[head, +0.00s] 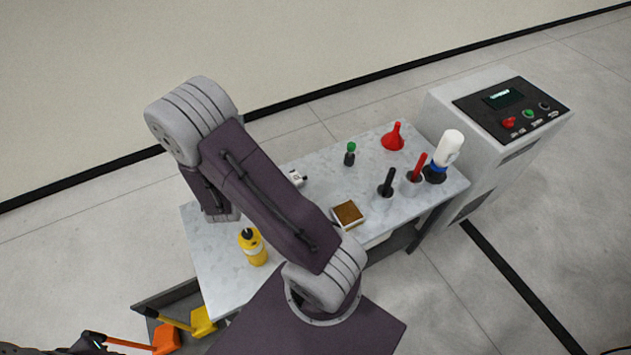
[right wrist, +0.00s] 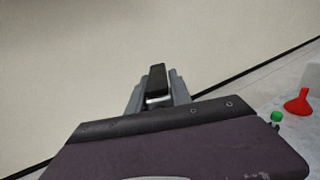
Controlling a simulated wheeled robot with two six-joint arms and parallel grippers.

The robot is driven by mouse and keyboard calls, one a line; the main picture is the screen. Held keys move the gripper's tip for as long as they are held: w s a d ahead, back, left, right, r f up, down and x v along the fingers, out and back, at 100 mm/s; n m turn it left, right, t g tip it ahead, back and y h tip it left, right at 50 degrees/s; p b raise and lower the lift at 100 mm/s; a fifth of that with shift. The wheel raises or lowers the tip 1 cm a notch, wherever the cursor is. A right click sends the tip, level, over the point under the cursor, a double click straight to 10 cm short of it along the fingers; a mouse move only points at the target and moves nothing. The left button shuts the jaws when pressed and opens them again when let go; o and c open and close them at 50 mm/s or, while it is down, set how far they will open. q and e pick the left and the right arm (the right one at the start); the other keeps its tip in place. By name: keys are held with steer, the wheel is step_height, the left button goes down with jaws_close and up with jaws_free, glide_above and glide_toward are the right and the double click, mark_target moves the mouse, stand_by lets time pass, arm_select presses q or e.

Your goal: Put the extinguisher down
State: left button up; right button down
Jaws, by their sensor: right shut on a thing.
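My right arm rises from the bottom of the head view and bends down behind itself, so its gripper is hidden there. In the right wrist view my right gripper (right wrist: 157,88) shows past the dark purple wrist plate, its grey fingers shut around a black piece with a pale part under it. I take this piece for part of the extinguisher (right wrist: 157,78); its body does not show, and I cannot tell its tilt. The grey marble-topped table (head: 215,265) stands below the arm. My left gripper cannot be made out.
On the table are a yellow bottle (head: 253,247), a brown-filled box (head: 347,214), a green-topped item (head: 350,153), a red funnel (head: 394,137), and cups with black and red handles. A white bottle (head: 448,150) stands near the control box (head: 510,110).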

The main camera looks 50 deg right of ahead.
steer(key=shift+r, duration=0.15)
steer(key=w+a+f+p, duration=0.2)
steer(key=w+a+f, duration=0.5)
steer(key=a+f, duration=0.2)
step_height(320, 180, down, 2)
steer(key=shift+a+f, duration=0.1)
steer(key=shift+a, duration=0.1)
steer(key=c, duration=1.2)
jaws_free()
steer(key=shift+s+f, duration=0.1)
steer(key=shift+o, duration=0.2)
